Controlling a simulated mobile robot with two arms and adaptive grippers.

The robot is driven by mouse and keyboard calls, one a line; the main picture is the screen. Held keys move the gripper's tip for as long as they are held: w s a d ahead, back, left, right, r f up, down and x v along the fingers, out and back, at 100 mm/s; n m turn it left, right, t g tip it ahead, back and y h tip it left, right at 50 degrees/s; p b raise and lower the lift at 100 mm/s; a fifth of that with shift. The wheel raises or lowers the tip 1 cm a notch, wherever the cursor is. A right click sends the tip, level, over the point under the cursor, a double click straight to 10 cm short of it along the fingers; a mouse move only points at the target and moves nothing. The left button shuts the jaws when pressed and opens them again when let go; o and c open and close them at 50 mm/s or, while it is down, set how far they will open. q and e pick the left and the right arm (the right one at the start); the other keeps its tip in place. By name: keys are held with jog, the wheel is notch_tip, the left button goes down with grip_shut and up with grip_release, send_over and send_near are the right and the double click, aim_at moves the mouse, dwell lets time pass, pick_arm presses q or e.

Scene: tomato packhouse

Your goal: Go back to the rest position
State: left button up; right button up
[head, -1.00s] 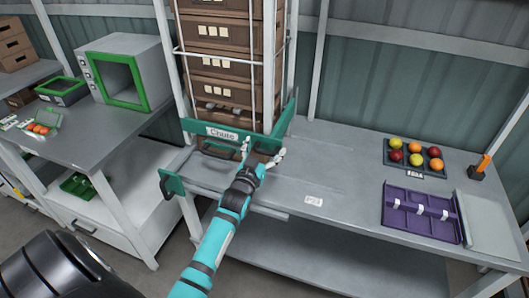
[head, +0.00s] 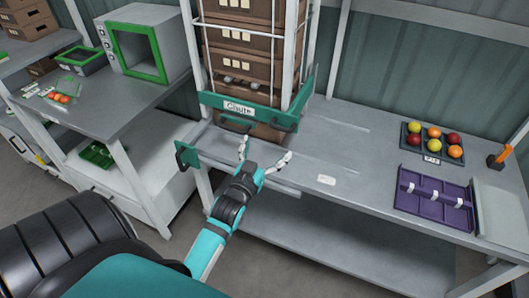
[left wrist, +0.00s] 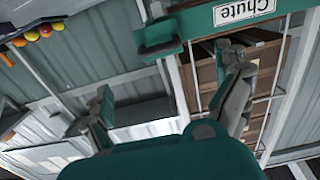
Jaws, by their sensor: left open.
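My left gripper (head: 264,158) is open and empty in the head view, in front of the chute and over the front edge of the table. Its two fingers are spread apart, and they also show in the left wrist view (left wrist: 168,85). The chute (head: 222,101), a teal frame with a "Chute" label, holds a stack of brown crates (head: 240,70). It also shows at the top of the left wrist view (left wrist: 195,22). The gripper is apart from the crates. My right gripper is in neither view.
The grey table (head: 350,135) bears a dark tray (head: 410,150) of red, orange and yellow tomatoes and a purple divided tray (head: 432,213) at the right. A side bench (head: 110,100) at the left carries a green-framed box (head: 139,52). The table's middle is mostly clear.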

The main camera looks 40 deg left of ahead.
pick_arm(q)
jog(key=shift+s+d, duration=0.15)
jog(key=shift+s, duration=0.45)
jog(key=s+d+f+m+g+h, duration=0.1)
jog(key=s+d+f+g, duration=0.2)
jog(key=f, duration=0.9)
jog(key=s+d+f+m+g+h, duration=0.1)
jog(key=s+d+f+g+h, duration=0.2)
jog(key=f, duration=0.8)
jog(key=s+d+f+g, duration=0.2)
jog(key=s+d+f, duration=0.15)
jog(key=f, duration=0.85)
jog(key=s+f+m+g, duration=0.1)
jog(key=s+f+g, duration=0.1)
jog(key=s+f, duration=0.4)
jog(key=s+d+f+m+g, duration=0.1)
jog(key=s+f+g, duration=0.2)
jog(key=s, duration=1.2)
jog(key=s+d+f+m+g, duration=0.1)
jog(key=s+f+g, duration=0.2)
jog(key=s+f, duration=0.5)
jog(key=s, duration=0.3)
jog(key=shift+f, duration=0.35)
jog(key=shift+w, duration=0.1)
